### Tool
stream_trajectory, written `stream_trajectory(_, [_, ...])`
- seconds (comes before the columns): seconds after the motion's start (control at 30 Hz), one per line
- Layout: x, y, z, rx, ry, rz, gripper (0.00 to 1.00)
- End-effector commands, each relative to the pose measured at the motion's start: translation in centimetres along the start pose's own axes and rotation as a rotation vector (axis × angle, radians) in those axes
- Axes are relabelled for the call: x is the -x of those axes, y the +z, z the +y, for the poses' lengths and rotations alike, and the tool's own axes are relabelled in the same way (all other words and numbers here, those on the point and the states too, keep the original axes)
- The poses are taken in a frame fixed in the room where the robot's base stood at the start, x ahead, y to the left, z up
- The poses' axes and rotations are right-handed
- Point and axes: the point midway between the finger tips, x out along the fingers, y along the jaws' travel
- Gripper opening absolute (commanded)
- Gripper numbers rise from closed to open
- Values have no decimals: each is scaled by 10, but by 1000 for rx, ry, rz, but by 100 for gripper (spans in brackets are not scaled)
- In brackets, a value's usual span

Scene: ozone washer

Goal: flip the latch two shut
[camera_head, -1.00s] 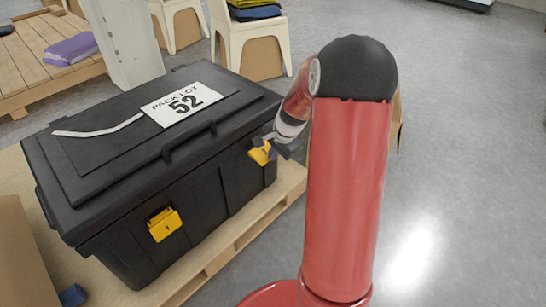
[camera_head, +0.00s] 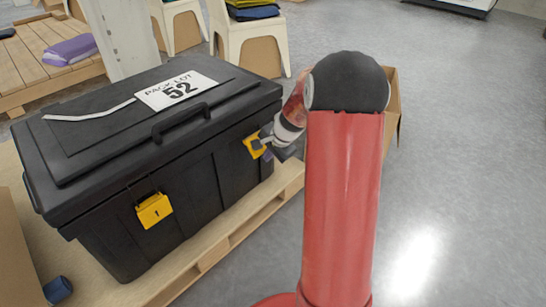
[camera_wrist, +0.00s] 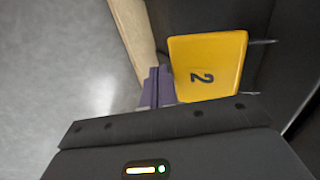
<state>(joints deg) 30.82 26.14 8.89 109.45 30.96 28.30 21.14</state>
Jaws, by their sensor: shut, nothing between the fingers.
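The black case (camera_head: 180,165) has two yellow latches on its front. Latch two (camera_head: 255,145) is the right one; its plate, marked "2", also fills part of the wrist view (camera_wrist: 207,65). Its wire loop shows at the plate's right side in the wrist view; I cannot tell whether it is hooked. My gripper (camera_head: 268,140) is right at latch two. Its purple fingers (camera_wrist: 158,85) are shut with nothing between them, beside the plate's lower left edge; I cannot tell whether they touch it. The left latch (camera_head: 154,210) hangs on the front, with a thin wire above it.
The case stands on a wooden pallet (camera_head: 225,245). A cardboard box (camera_head: 15,255) is at the left edge, and another (camera_head: 391,110) stands behind my arm. White chairs (camera_head: 240,45) stand behind the case. The floor at right is clear.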

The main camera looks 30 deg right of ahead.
Motion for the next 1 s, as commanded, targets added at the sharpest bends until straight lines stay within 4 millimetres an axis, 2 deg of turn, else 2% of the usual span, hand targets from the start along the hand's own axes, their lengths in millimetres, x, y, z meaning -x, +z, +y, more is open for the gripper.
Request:
stream_trajectory(0.03, [-7, -1, -4, 1, 1, -2, 0])
stream_trajectory(0.13, [-13, -3, -7, -1, 1, 0, 0])
stream_trajectory(1.0, [-13, -3, -8, -1, 0, 0, 0])
